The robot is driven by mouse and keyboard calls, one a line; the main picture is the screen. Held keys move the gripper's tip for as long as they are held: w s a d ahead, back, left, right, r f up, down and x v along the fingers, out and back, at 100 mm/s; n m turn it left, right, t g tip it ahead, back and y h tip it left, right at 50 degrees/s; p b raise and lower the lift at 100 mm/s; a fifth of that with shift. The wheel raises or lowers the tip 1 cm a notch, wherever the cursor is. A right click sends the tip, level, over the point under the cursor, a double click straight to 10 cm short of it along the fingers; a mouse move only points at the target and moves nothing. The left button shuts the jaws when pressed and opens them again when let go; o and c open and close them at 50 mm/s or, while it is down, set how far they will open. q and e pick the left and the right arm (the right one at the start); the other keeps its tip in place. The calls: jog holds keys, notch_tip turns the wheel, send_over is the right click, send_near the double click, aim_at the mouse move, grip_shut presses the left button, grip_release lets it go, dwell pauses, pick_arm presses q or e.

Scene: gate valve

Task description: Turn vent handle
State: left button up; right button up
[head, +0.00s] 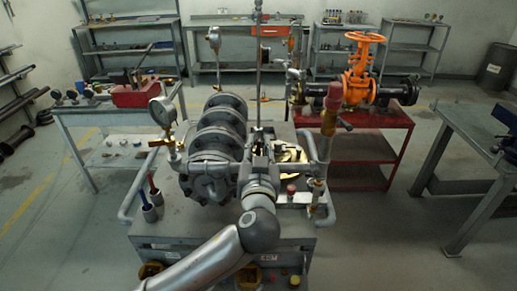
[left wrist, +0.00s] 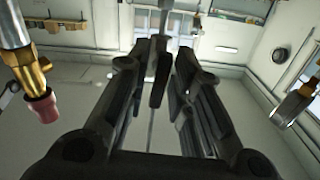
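My left gripper (head: 262,142) reaches from the bottom of the head view to the middle of the grey pump rig. In the left wrist view its two dark fingers (left wrist: 168,62) stand apart. A thin upright rod (head: 258,65) rises just beyond the gripper; the rod shows between the fingers in the left wrist view (left wrist: 165,12), contact unclear. I cannot tell which part is the vent handle. The right gripper is out of view.
A pressure gauge (head: 163,111) on brass fittings stands left of the gripper. Ribbed grey flanges (head: 220,125) lie close beside the gripper. An orange handwheel valve (head: 362,65) sits on a red table (head: 360,148) behind right.

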pick_arm(q)
grip_shut()
jog(key=shift+m, duration=1.3)
jog(key=m+p, duration=0.2)
jog(key=m, duration=0.2)
jog(key=shift+r+m, duration=0.1)
jog(key=shift+m, duration=0.2)
jog(key=m+p, duration=0.4)
jog(key=m, duration=0.2)
jog(key=m+p, duration=0.2)
jog(key=m, duration=0.1)
jog(key=shift+m+p, duration=0.3)
jog(key=shift+m, duration=0.1)
